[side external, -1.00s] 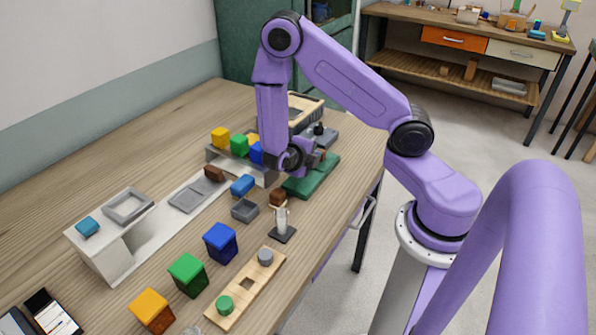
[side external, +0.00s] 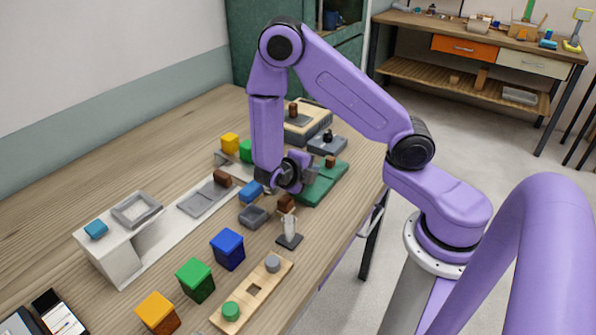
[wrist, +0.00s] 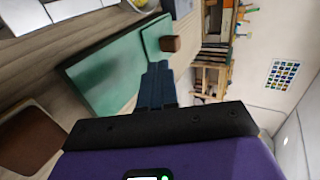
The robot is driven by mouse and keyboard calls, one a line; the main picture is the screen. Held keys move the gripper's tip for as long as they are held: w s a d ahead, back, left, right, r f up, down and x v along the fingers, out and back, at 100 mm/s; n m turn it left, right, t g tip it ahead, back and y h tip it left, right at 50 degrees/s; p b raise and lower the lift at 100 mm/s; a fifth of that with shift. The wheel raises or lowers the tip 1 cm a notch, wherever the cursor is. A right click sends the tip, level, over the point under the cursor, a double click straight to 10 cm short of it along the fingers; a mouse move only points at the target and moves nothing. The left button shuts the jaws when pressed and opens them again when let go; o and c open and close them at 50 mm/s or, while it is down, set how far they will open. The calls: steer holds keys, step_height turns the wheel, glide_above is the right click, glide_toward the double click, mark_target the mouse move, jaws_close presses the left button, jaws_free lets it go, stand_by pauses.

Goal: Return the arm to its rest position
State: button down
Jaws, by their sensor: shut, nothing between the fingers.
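My gripper (side external: 300,184) is low over the table, in front of the green board (side external: 325,187) in the side view. Its fingers are partly hidden there. In the wrist view my gripper (wrist: 157,78) shows its two dark fingers together with nothing between them. They point toward the green board (wrist: 110,75), which has a brown block (wrist: 170,44) near its far end. My arm is bent at the elbow, with the forearm hanging down to the wrist.
Blue (side external: 227,249), green (side external: 195,280) and yellow (side external: 158,312) blocks stand at the front. A small stand (side external: 289,232) and a brown block (side external: 286,203) are near the gripper. A white bench (side external: 115,255) stands at left. The left back tabletop is clear.

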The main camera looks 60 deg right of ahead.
steer(key=v, duration=0.7)
steer(key=s+a+r+m+y, duration=0.4)
steer(key=s+r+m+y, duration=0.1)
steer(key=s+m, duration=0.4)
steer(key=s+a+r+m+y, duration=0.4)
steer(key=s+m+y, duration=0.3)
steer(key=s+m, duration=0.3)
steer(key=r+m, duration=0.1)
steer(key=m, duration=0.3)
steer(key=shift+s+r, duration=0.15)
steer(key=shift+r, duration=0.15)
